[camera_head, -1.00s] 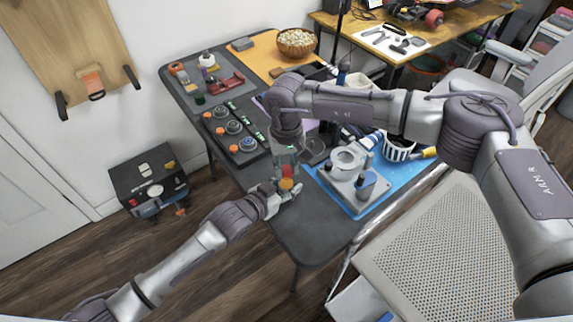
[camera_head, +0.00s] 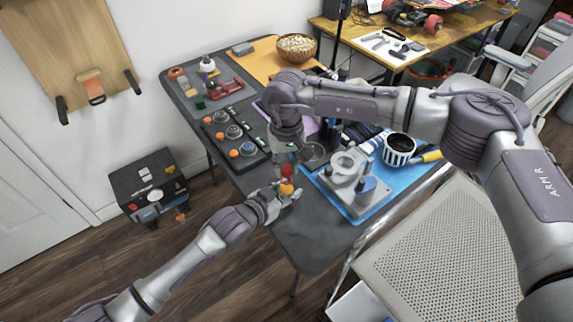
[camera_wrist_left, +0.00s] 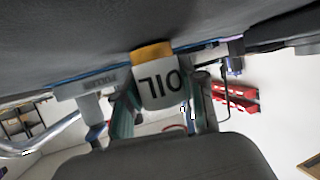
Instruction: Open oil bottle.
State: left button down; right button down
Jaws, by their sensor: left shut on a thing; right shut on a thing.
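The oil bottle shows in the left wrist view (camera_wrist_left: 158,88), white with black OIL lettering and an orange end; the picture is upside down. In the head view its orange part (camera_head: 286,188) sits at my left gripper (camera_head: 287,193), which is shut on the bottle near the table's front edge. My right gripper (camera_head: 287,163) points down from directly above and is shut at the red cap (camera_head: 287,170). The fingers hide much of the bottle and cap. I cannot tell whether the cap is still joined to the bottle.
A clamp-like fixture (camera_head: 347,168) stands on a blue mat (camera_head: 362,213) just right of the grippers. A black panel with knobs (camera_head: 233,133) lies to the left. A striped cup (camera_head: 398,150) is behind the fixture. The dark table's front corner (camera_head: 305,245) is clear.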

aim_at(287, 168)
jog(key=shift+r, duration=2)
pick_arm(q)
jog(key=c, duration=0.6)
grip_release()
